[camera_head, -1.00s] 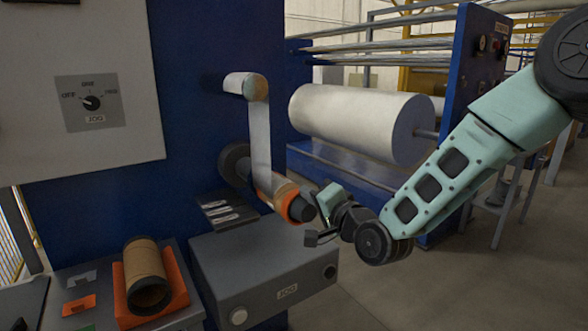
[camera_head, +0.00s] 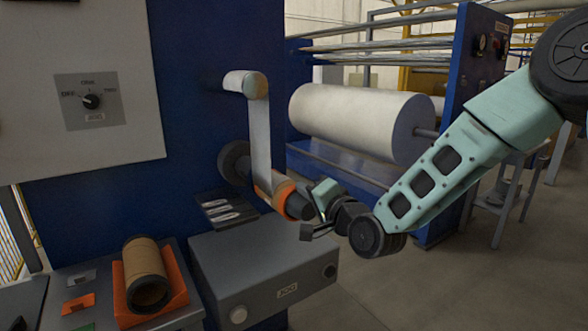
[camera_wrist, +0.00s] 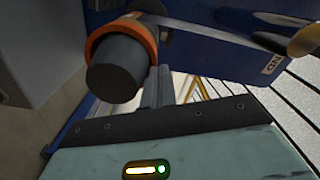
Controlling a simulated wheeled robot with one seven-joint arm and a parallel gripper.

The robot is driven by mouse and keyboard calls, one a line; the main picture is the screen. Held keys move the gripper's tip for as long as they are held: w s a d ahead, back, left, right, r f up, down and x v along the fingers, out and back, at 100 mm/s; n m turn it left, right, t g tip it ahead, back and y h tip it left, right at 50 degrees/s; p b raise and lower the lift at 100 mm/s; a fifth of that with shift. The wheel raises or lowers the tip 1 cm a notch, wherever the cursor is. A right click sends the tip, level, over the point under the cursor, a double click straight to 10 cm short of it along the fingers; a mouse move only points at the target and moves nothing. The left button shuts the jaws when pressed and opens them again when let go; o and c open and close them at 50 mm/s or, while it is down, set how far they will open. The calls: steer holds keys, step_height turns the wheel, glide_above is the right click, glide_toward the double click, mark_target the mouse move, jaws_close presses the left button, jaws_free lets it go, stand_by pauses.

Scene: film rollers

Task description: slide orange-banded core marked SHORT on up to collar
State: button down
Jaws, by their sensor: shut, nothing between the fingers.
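The orange-banded core (camera_head: 283,191) sits around the dark spindle (camera_head: 300,208), whose end sticks out past the band. In the wrist view the orange band (camera_wrist: 97,42) rings the dark spindle end (camera_wrist: 118,68). A dark round collar (camera_head: 235,163) stands at the blue machine face behind. The film strip hides part of the core, so I cannot tell whether it touches the collar. No SHORT marking is readable. My gripper (camera_wrist: 158,88) is shut and empty, with its fingers beside the spindle end.
A film strip (camera_head: 260,135) runs from an upper roller (camera_head: 245,84) down to the core. A brown core with dark ends (camera_head: 142,262) lies in an orange cradle (camera_head: 172,303) at lower left. A grey JOG box (camera_head: 260,265) stands below the spindle. Open floor lies to the right.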

steer(key=shift+w+a, duration=0.2)
steer(key=shift+w, duration=0.05)
stand_by(0.3)
steer(key=shift+w+r, duration=0.15)
stand_by(0.5)
steer(key=shift+s+d, duration=0.2)
steer(key=shift+s, duration=0.25)
steer(key=v, duration=0.6)
steer(key=shift+s+d+r, duration=0.2)
steer(key=shift+s+r, duration=0.1)
steer(key=shift+r, duration=0.05)
